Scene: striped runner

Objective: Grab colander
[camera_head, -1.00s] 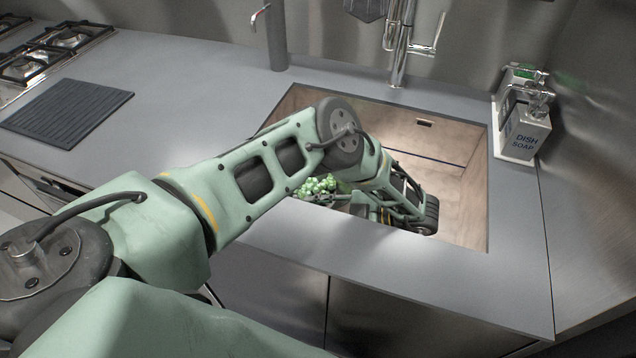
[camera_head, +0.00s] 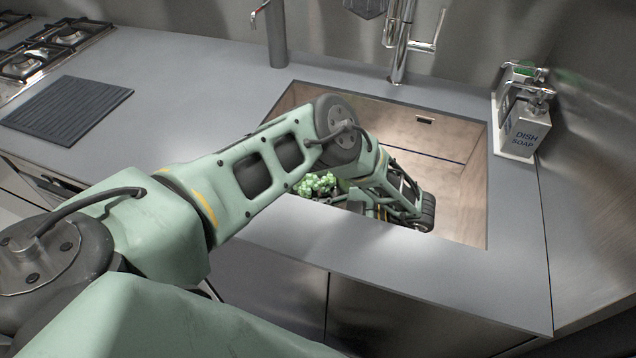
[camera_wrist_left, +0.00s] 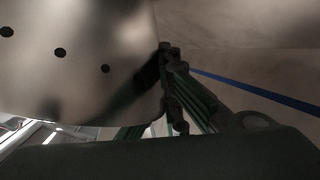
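The colander (camera_wrist_left: 80,60) is a shiny metal surface with round holes, filling the upper left of the left wrist view. In the head view my arm and the sink's front edge hide it. A cluster of green grapes (camera_head: 317,184) shows just left of my forearm inside the sink. My left gripper (camera_wrist_left: 172,60) has its dark fingertips at the colander's right edge. Green finger parts show right of the edge and below it. The dim view does not show whether the fingers are closed on the rim. My right gripper is in neither view.
The sink (camera_head: 455,185) surrounds my left forearm, with its right part empty. A tap (camera_head: 402,45) stands behind it and a soap dispenser (camera_head: 522,135) at its right. A dark ridged mat (camera_head: 68,107) lies on the left counter, near the hob (camera_head: 45,50).

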